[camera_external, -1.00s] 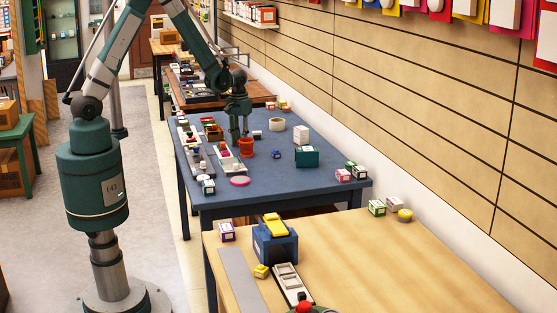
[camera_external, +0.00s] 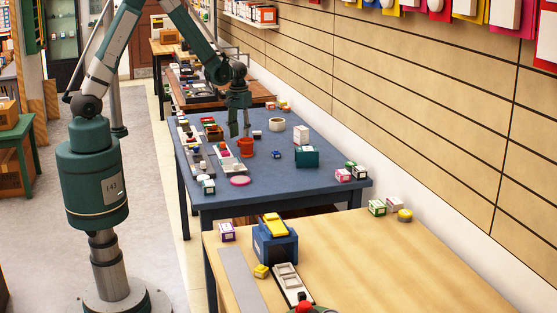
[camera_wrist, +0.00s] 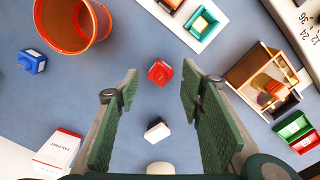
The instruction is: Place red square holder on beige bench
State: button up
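An orange-red open holder (camera_external: 246,147) stands upright on the blue table in the external view. It also shows at the top left of the wrist view (camera_wrist: 70,42), where its rim looks round rather than square. My gripper (camera_external: 240,134) is above the blue table, close to the holder. In the wrist view my gripper (camera_wrist: 159,80) has its green fingers wide apart with nothing held, and the holder is outside them, to the upper left. A small red block (camera_wrist: 160,72) lies on the table below the gap. The beige bench (camera_external: 390,265) is in the foreground.
On the blue table (camera_external: 290,195) stand a white box (camera_external: 301,135), a teal box (camera_external: 307,157), a white ring (camera_external: 277,124) and trays of small parts. A blue box with a yellow top (camera_external: 275,240) stands on the bench. The bench's middle and right are clear.

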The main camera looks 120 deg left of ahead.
notch_tip(320, 180, up, 9)
jog(key=shift+p, duration=0.35)
dwell(0.7)
jog(key=shift+d, duration=0.1)
jog(key=w+d+r+m+t+y, duration=0.15)
jog(key=w+d+r, duration=0.3)
jog(key=d, duration=0.55)
jog(key=w+d+r+m, duration=0.35)
jog(key=d+r, duration=0.25)
jog(key=d, duration=0.3)
jog(key=w+d+r+m+t, duration=0.15)
jog(key=w+d+r, duration=0.35)
jog(key=d, duration=0.5)
jog(key=s+d+r+m+t, duration=0.1)
jog(key=s+d+r+m, duration=0.1)
jog(key=d, duration=0.8)
jog(key=s+d+r+m+t+h, duration=0.1)
jog(key=s+d+m, duration=0.3)
jog(key=d, duration=0.6)
jog(key=s+d+r+m+t, duration=0.2)
jog(key=s+d+r+m, duration=0.1)
jog(key=d, duration=0.7)
jog(key=shift+d+r+m, duration=0.15)
jog(key=shift+d+m, duration=0.2)
jog(key=shift+m, duration=0.1)
jog(key=shift+o, duration=0.5)
jog(key=shift+w+a+h, duration=0.1)
jog(key=shift+a+h, duration=0.05)
jog(key=shift+h, duration=0.1)
